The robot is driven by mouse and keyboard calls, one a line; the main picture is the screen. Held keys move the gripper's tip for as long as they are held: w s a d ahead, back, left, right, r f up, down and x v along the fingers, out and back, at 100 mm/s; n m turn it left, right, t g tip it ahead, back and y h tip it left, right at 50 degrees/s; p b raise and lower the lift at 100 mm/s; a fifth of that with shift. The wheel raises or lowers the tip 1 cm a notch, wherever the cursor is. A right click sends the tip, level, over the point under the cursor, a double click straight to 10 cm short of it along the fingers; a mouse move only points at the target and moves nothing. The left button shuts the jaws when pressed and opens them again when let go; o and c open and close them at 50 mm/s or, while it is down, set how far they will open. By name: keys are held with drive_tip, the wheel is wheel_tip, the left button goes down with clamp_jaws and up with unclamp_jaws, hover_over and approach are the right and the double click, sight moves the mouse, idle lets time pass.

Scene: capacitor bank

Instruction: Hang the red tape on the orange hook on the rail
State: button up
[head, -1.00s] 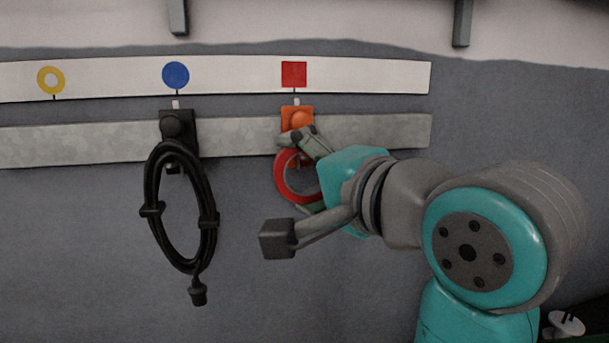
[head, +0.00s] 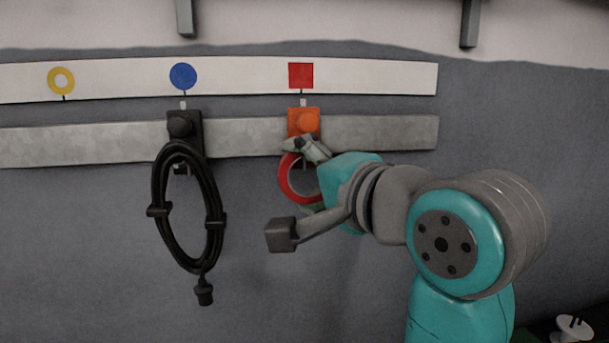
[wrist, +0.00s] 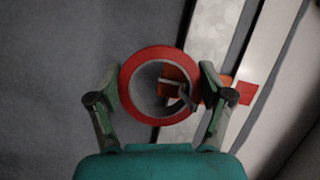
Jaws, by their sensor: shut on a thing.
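The red tape (head: 287,183) is a ring held on edge in front of the wall, just below the orange hook (head: 304,122) on the grey rail. My gripper (head: 312,178) is shut on the tape, one finger at its top and one low. In the wrist view the tape (wrist: 128,92) sits between the two fingers of my gripper (wrist: 160,80). Part of the orange hook (wrist: 172,76) and its grey prong show through the ring's opening. A finger hides the tape's upper edge in the head view, so I cannot tell whether the tape rests on the prong.
The grey rail (head: 375,132) runs along the wall. A black coiled cable (head: 159,205) hangs from a black hook (head: 182,127) to the left.

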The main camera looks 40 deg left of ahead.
drive_tip(key=shift+f, duration=0.1)
drive_tip(key=o, duration=1.1)
drive_tip(key=shift+c, duration=0.2)
drive_tip(key=shift+d, duration=0.1)
drive_tip(key=v, duration=1.1)
drive_tip(key=shift+d, duration=0.35)
drive_tip(key=shift+s, duration=0.1)
